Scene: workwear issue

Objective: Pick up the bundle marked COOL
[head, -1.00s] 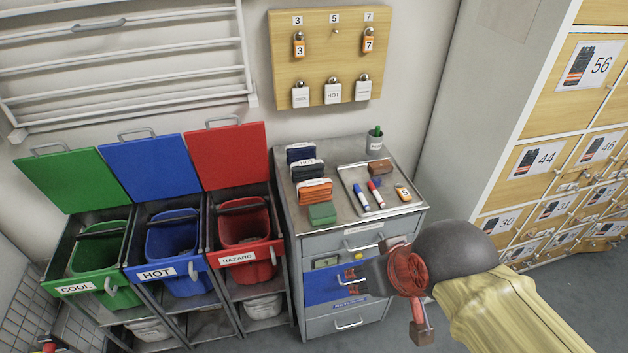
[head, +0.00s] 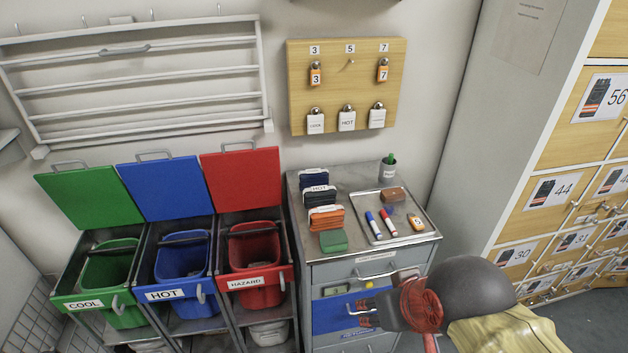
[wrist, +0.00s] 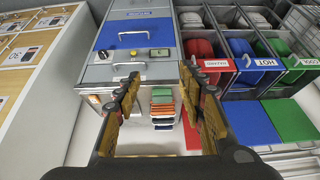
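Several banded bundles lie in a row on the metal cabinet top. The rearmost dark navy bundle (head: 314,178) has a white band whose word I cannot read. In front of it is another navy bundle (head: 318,195) with a band that seems to read HOT, then an orange bundle (head: 326,218) with a white band. No bundle's label shows COOL legibly. My gripper (head: 362,313) is in front of the cabinet drawers, below the top and apart from the bundles. In the wrist view its fingers (wrist: 163,100) are spread with nothing held; the bundle row appears beyond, between them.
A green block (head: 333,241) lies before the orange bundle. A tray (head: 408,238) with markers, a brown block and an orange tag is to the right; a pen cup (head: 388,170) stands behind. Open bins COOL (head: 84,305), HOT (head: 166,295) and HAZARD (head: 245,283) stand left, lockers (head: 548,190) right.

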